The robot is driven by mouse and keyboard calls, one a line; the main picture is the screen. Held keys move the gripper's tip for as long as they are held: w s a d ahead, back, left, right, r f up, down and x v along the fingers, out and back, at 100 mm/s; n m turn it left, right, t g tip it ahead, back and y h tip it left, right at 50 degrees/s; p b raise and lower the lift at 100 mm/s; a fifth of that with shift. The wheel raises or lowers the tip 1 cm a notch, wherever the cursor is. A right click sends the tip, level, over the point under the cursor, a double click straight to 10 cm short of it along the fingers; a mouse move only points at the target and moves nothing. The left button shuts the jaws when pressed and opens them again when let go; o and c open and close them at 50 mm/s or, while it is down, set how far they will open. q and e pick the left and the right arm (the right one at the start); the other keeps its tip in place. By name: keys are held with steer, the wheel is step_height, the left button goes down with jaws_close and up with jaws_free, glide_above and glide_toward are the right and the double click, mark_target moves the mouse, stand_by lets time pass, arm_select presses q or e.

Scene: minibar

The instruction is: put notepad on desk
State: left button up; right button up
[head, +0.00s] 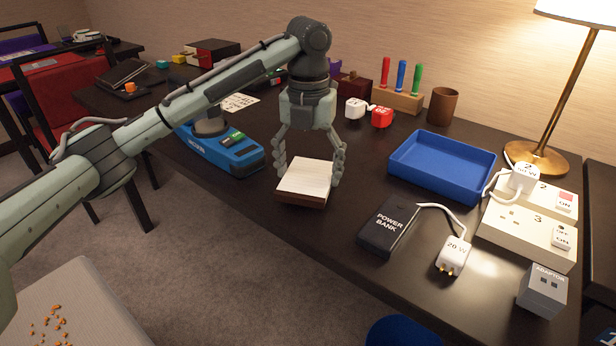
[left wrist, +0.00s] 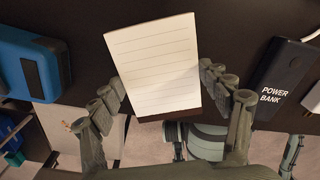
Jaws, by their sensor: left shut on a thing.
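The notepad (head: 305,180) has white lined pages and a brown base. It is at the front edge of the dark desk (head: 280,226), between the blue vacuum and the power bank. My left gripper (head: 308,168) points down over it, shut on the notepad with a finger at each side. In the left wrist view the notepad (left wrist: 155,65) fills the space between the fingers, its lined face toward the camera. I cannot tell whether its underside touches the desk. My right gripper is not in view.
A blue vacuum (head: 222,148) is left of the notepad. A black power bank (head: 388,227), a white charger (head: 453,256), a blue tray (head: 441,165) and a power strip (head: 520,236) are to the right. A lamp (head: 537,155) stands behind. Bare desk lies between the notepad and tray.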

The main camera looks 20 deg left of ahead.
arm_select(q)
steer(key=shift+f, duration=0.9)
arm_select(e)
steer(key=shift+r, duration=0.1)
arm_select(q)
steer(key=shift+f, duration=0.1)
steer(key=shift+f, duration=0.1)
steer(key=o, duration=1.2)
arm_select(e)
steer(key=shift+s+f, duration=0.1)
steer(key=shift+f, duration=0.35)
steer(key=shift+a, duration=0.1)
